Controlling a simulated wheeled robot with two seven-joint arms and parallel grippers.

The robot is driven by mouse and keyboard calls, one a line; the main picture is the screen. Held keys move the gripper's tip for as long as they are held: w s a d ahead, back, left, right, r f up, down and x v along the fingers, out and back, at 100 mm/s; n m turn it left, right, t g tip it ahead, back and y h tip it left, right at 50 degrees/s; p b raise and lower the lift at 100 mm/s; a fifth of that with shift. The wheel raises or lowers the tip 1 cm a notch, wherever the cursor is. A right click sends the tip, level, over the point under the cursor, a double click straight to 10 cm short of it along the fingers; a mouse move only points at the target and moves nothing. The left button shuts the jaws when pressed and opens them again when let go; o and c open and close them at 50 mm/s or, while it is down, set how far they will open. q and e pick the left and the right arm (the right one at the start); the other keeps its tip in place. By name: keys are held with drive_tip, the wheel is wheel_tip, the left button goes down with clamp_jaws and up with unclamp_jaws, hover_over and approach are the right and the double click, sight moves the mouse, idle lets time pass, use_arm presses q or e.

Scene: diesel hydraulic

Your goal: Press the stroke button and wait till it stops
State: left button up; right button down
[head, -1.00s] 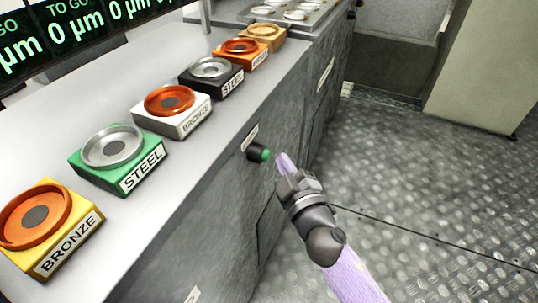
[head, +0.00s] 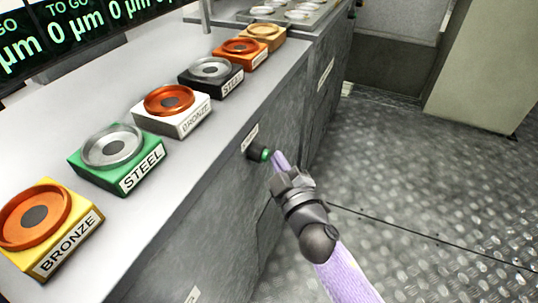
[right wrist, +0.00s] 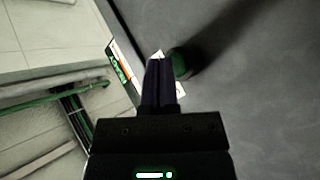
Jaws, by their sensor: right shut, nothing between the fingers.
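The green stroke button (head: 264,155) sits in a dark round housing on the front face of the grey bench, below a small white label (head: 250,137) whose text is too small to read. My right gripper (head: 274,156) is shut and empty, with its fingertips right at the button's face; whether they touch it I cannot tell. In the right wrist view, the shut fingers (right wrist: 158,75) point at the panel and the green button (right wrist: 180,64) shows just to their right, partly hidden. My left gripper is not in view.
On the bench top (head: 150,215) stands a row of coloured blocks with rings, such as a green STEEL block (head: 130,180) and a yellow BRONZE block (head: 75,245). A display (head: 75,25) stands at the upper left. The metal floor (head: 430,180) at right is clear.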

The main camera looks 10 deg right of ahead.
drive_tip(key=shift+w+a, duration=0.2)
drive_tip(key=shift+a, duration=0.1)
idle(0.4)
drive_tip(key=shift+s+d, duration=0.55)
drive_tip(key=shift+d, duration=0.25)
drive_tip(key=shift+s+d+p, duration=0.35)
drive_tip(key=shift+s+d, duration=0.35)
drive_tip(key=shift+d, duration=0.35)
drive_tip(key=shift+s+d+p, duration=0.3)
drive_tip(key=shift+s+d, duration=0.4)
drive_tip(key=shift+d, duration=0.35)
